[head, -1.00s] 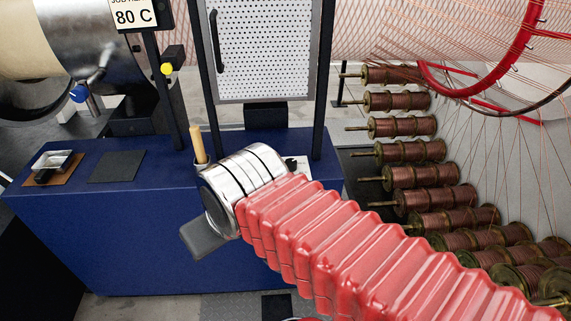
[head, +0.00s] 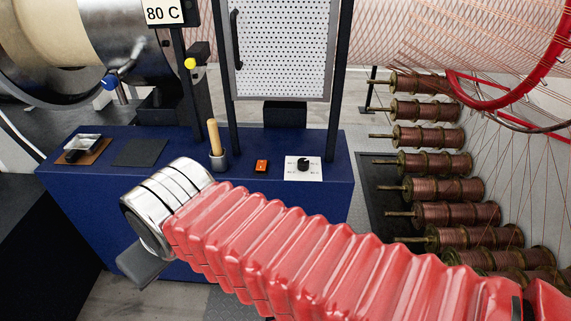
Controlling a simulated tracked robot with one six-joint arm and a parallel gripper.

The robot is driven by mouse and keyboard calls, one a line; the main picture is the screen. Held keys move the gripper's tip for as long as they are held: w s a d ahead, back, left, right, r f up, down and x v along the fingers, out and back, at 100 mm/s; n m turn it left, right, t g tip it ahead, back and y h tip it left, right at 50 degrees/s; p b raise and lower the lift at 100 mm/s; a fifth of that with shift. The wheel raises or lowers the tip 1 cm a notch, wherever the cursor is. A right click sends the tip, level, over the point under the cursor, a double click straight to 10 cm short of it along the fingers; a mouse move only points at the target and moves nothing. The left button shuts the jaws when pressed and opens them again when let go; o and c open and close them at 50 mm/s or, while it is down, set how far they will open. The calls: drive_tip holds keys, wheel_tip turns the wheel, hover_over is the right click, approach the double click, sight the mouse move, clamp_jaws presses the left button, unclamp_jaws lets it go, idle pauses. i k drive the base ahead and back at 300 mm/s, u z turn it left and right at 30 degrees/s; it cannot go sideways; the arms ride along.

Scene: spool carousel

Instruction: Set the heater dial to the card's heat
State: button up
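The heater dial (head: 303,164) is a small black knob on a white plate (head: 303,175) at the right of the blue bench top. Its markings are too small to read. The card (head: 163,13) at the top left reads 80 C; its upper part is cut off. My gripper (head: 143,264) shows only as a dark grey piece at the end of my red-sleeved arm, in front of the bench and left of and below the dial. Its fingers are mostly hidden, so I cannot tell their opening.
An orange-red switch (head: 261,166) and a wooden-handled tool in a grey cup (head: 217,159) stand left of the dial. Copper spools (head: 436,188) line the right side. A perforated panel (head: 281,48) rises behind.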

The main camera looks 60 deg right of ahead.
sight(302, 165)
drive_tip(key=u, duration=0.7)
drive_tip(key=k, duration=1.6)
drive_tip(key=z, duration=0.4)
drive_tip(key=i, duration=1)
drive_tip(key=z, duration=0.05)
